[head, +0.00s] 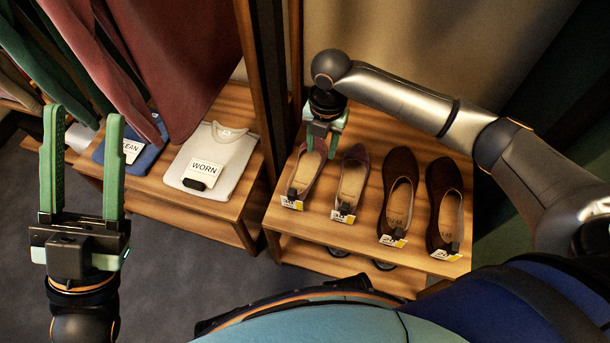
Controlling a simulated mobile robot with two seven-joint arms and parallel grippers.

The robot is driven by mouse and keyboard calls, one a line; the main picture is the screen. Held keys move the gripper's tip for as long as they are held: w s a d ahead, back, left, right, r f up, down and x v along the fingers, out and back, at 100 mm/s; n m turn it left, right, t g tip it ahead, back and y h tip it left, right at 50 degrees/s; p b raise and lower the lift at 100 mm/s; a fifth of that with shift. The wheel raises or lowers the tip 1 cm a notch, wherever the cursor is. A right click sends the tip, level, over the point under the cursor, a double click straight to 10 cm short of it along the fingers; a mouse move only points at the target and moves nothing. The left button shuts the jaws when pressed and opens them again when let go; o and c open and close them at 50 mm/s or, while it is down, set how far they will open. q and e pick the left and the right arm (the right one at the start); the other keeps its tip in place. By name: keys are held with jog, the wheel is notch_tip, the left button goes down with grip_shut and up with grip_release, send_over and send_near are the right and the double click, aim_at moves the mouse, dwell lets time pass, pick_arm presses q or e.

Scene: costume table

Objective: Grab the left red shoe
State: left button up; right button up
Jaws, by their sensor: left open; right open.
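The left red shoe (303,178) is a reddish flat with a tan inside, at the left end of a row of shoes on a wooden shelf, with a tag at its heel. The right red shoe (350,183) stands just beside it. My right gripper (321,147) is open and points down at the toe end of the left red shoe, its fingers hiding part of the toe. I cannot tell whether they touch it. My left gripper (82,112) is open and empty, far to the left, away from the shoes.
Two dark brown shoes (398,195) (445,205) stand to the right on the same shelf (335,232). A wooden post (272,70) rises left of the shoes. A white shirt (212,160) with a WORN card and a blue garment (125,140) lie on a lower bench under hanging clothes.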

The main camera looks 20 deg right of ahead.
jog(key=b, duration=0.2)
send_over(316, 173)
notch_tip(316, 173, down, 6)
notch_tip(316, 173, down, 5)
jog(key=b, duration=0.3)
jog(key=shift+a+b, duration=0.1)
jog(key=shift+b, duration=0.25)
jog(key=shift+r, duration=0.1)
jog(key=shift+f+p, duration=0.25)
jog(key=shift+p, duration=0.15)
jog(key=shift+s, duration=0.1)
grip_shut()
dwell(1.1)
